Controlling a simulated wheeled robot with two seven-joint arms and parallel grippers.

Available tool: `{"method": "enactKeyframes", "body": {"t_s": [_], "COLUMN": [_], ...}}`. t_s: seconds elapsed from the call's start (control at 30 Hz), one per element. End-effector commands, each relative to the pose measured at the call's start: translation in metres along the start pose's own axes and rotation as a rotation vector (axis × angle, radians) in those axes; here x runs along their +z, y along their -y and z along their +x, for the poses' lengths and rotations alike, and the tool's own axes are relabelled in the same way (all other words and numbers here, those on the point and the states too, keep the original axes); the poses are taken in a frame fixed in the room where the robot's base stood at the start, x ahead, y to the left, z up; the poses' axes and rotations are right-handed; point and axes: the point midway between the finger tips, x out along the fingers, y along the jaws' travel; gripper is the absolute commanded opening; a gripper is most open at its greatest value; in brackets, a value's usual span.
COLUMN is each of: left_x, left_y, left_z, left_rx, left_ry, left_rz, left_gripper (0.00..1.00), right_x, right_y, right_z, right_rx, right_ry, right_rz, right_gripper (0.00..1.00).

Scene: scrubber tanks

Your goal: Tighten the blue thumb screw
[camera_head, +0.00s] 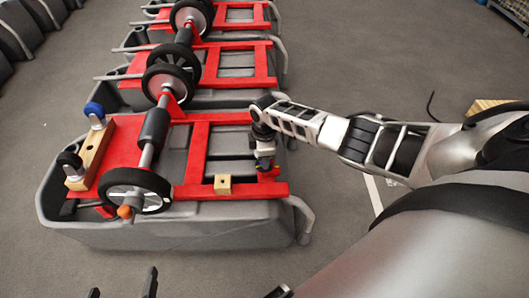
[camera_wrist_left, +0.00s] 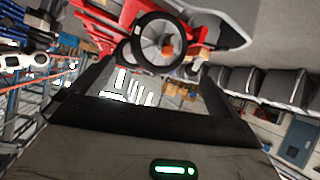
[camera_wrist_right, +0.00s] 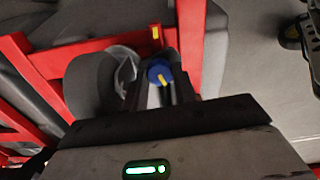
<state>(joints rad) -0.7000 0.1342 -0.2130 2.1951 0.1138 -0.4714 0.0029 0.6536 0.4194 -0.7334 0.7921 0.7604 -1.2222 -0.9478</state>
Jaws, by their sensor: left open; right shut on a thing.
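The blue thumb screw (camera_wrist_right: 160,72), with a yellow mark, shows between the fingertips of my right gripper (camera_wrist_right: 163,88) in the right wrist view. The fingers are shut on it. In the head view my right gripper (camera_head: 265,160) points down at the right end of the nearest tank's red frame (camera_head: 195,160) and mostly hides the screw. I cannot tell how far the screw is turned. My left gripper (camera_head: 122,287) is open and empty at the bottom edge of the head view, in front of the nearest tank.
The nearest grey tank (camera_head: 170,235) carries a black wheel (camera_head: 133,190), a wooden bar (camera_head: 93,155) with casters, and a small wooden block (camera_head: 222,184). More tanks stand behind it.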

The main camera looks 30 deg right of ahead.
Motion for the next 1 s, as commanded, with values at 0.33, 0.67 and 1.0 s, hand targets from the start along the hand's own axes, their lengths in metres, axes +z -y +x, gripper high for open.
{"method": "enactKeyframes", "body": {"t_s": [0.33, 0.67, 1.0], "left_x": [-0.0063, -0.0135, -0.0103], "left_y": [0.0013, 0.0017, 0.0028], "left_z": [-0.0031, -0.0052, -0.0072], "left_rx": [-0.011, -0.017, -0.022], "left_ry": [0.009, 0.008, 0.029], "left_rz": [0.013, 0.025, 0.039], "left_gripper": [1.00, 1.00, 1.00], "right_x": [0.0001, 0.0003, 0.0006], "right_y": [-0.0007, -0.0014, -0.0016], "right_z": [-0.0035, -0.0038, -0.0038], "right_rx": [-0.001, 0.000, 0.000], "right_ry": [0.001, 0.001, 0.001], "right_rz": [0.332, 0.646, 0.968], "right_gripper": [0.05, 0.05, 0.05]}}
